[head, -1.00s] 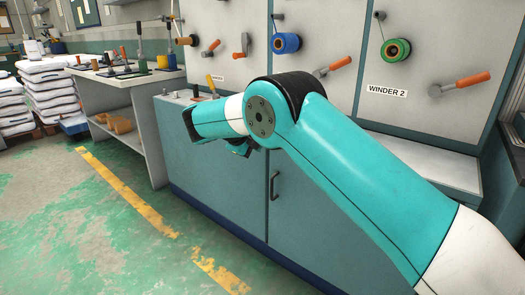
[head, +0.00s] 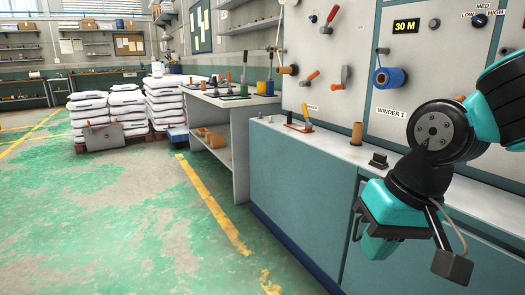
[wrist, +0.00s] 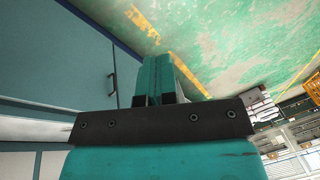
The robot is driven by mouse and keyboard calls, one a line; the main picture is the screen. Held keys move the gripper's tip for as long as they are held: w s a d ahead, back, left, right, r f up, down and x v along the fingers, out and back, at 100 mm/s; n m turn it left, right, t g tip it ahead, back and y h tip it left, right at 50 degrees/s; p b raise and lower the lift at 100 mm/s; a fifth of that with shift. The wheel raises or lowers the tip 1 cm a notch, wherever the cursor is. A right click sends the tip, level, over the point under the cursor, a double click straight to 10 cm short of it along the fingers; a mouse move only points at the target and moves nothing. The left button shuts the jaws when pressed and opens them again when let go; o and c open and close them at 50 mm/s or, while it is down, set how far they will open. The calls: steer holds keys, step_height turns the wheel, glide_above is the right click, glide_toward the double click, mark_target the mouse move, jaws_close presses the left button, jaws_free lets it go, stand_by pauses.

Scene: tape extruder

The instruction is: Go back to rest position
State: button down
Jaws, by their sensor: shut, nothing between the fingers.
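My gripper (head: 375,247) hangs at the lower right of the head view, in front of the teal cabinet and a little below its worktop edge. Its fingers point down and to the left. In the wrist view my gripper (wrist: 160,78) is at the middle with its teal fingers together and nothing between them. It is apart from the cabinet (head: 300,180). My arm comes in from the right edge.
The winder panel (head: 345,100) with handles and a blue spool (head: 390,78) rises behind the worktop. A workbench (head: 232,102) with tools stands at centre. Stacked white sacks (head: 165,100) are further back. The green floor (head: 110,220) at left is open.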

steer(key=s+a+r+n+g+y+p, duration=0.1)
steer(key=s+n+g+p, duration=0.1)
steer(key=s+n, duration=0.65)
step_height(320, 180, up, 27)
steer(key=s+m+p, duration=0.2)
steer(key=m+p, duration=0.1)
steer(key=p, duration=2.4)
steer(key=shift+r, duration=0.15)
